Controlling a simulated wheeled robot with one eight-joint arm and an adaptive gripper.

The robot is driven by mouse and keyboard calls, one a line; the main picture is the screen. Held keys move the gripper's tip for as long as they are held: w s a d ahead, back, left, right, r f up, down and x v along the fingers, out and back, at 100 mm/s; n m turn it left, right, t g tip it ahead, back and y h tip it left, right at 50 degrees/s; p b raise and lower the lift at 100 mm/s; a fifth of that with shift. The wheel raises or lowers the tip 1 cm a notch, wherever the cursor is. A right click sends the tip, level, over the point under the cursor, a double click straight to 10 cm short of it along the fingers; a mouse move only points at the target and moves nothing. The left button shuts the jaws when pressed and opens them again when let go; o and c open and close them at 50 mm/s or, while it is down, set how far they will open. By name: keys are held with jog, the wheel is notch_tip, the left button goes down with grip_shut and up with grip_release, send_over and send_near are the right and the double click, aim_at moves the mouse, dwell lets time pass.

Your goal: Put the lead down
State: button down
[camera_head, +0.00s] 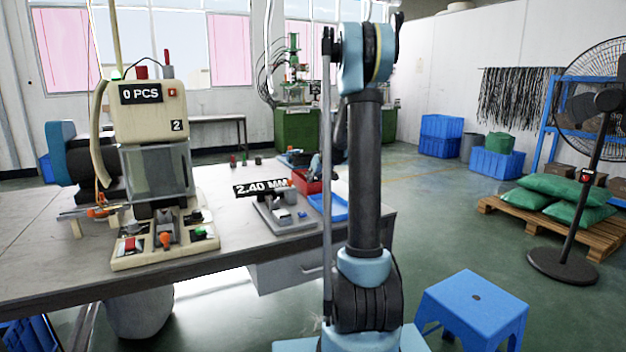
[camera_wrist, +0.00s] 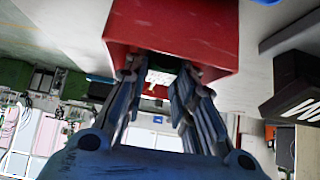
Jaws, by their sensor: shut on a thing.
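My gripper (camera_wrist: 157,75) is in the wrist view, its two blue-grey fingers reaching to the edge of a red bin (camera_wrist: 172,25). The fingers are closed in on something, taken to be the lead, but it is too small and dark between the fingertips to make out. In the head view my gripper (camera_head: 315,166) is mostly hidden behind my arm, above the red bin (camera_head: 303,186) on the workbench (camera_head: 60,262). I cannot tell whether the held thing touches the bin or the bench.
A moulding machine (camera_head: 150,122) with a counter reading 0 PCS stands on the left of the bench. A gauge plate (camera_head: 283,217) with a 2.40 MM sign (camera_head: 260,188) and a blue tray (camera_head: 328,208) lie near the bin. A blue stool (camera_head: 475,303) stands at the right.

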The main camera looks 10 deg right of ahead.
jog(key=shift+f, duration=0.2)
jog(key=c, duration=1.3)
grip_release()
jog(key=shift+c, duration=0.2)
jog(key=shift+r, duration=0.5)
jog(key=shift+s+d+r, duration=0.1)
jog(key=shift+s+r, duration=0.1)
jog(key=shift+r, duration=0.1)
jog(key=v, duration=1.1)
jog(key=shift+s+r, duration=0.2)
